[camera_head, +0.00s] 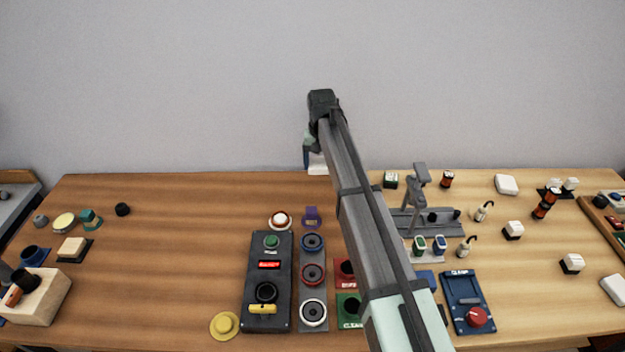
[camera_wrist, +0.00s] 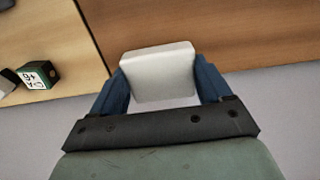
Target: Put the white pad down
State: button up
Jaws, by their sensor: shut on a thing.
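The white pad (camera_wrist: 158,72) is a flat, square-looking block with rounded corners. In the wrist view it sits between the two blue fingers of my gripper (camera_wrist: 160,84), which are shut on it. In the head view the pad (camera_head: 317,168) shows as a small white patch below my gripper (camera_head: 312,162), at the back edge of the table, with my arm hiding part of it. I cannot tell the exact height of the pad above the wood.
The brown table (camera_head: 180,220) is clear at its back left. A dark control panel (camera_head: 250,300) stands front centre. Another white pad (camera_head: 506,184) lies at the back right.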

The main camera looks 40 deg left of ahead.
aim_at(320, 186)
jog(key=shift+f, duration=3.5)
jog(key=shift+f, duration=0.15)
jog(key=o, duration=0.9)
jog(key=shift+o, duration=0.2)
notch_tip(320, 186, up, 12)
jog(key=shift+r, duration=0.2)
jog(key=shift+c, duration=0.4)
